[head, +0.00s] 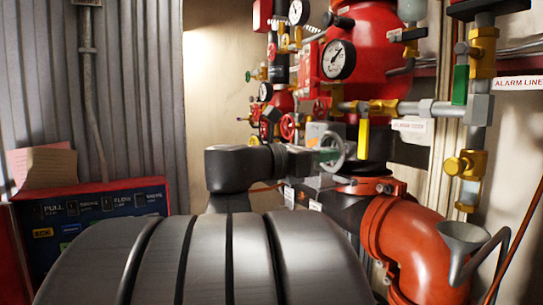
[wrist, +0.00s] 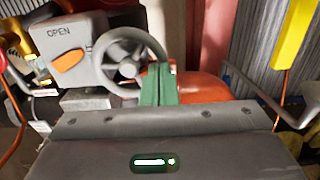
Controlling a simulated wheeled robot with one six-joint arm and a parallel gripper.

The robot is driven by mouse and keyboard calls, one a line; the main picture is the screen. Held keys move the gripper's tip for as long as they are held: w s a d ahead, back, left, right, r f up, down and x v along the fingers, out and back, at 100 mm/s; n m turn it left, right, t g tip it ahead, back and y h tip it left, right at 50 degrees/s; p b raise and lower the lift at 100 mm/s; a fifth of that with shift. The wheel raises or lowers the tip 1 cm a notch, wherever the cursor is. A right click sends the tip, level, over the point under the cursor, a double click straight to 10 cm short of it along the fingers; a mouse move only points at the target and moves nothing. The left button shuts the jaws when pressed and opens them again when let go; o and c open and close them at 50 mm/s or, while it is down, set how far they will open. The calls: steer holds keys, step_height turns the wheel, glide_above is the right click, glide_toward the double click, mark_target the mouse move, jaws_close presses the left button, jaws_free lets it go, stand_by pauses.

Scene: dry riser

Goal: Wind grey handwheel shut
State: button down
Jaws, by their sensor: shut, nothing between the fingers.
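The grey handwheel (head: 335,152) is a spoked wheel at the middle of the red pipework in the head view. In the wrist view the grey handwheel (wrist: 129,62) stands on the right side of a grey box marked OPEN (wrist: 75,50) with an orange pointer. My gripper (head: 326,155) reaches the wheel from the left in the head view. Its green fingers (wrist: 158,82) are shut and empty, close to the wheel's lower right rim in the wrist view. I cannot tell whether they touch the rim.
A large orange pipe elbow (head: 405,235) lies below and right of the wheel. A yellow lever (head: 364,138) hangs just right of it. Red handwheels (head: 288,126) and a pressure gauge (head: 338,60) are nearby. A red-edged panel (head: 95,225) stands at the left.

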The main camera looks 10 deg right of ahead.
steer(key=shift+w+d, duration=0.1)
steer(key=shift+d, duration=0.15)
steer(key=shift+r, duration=0.15)
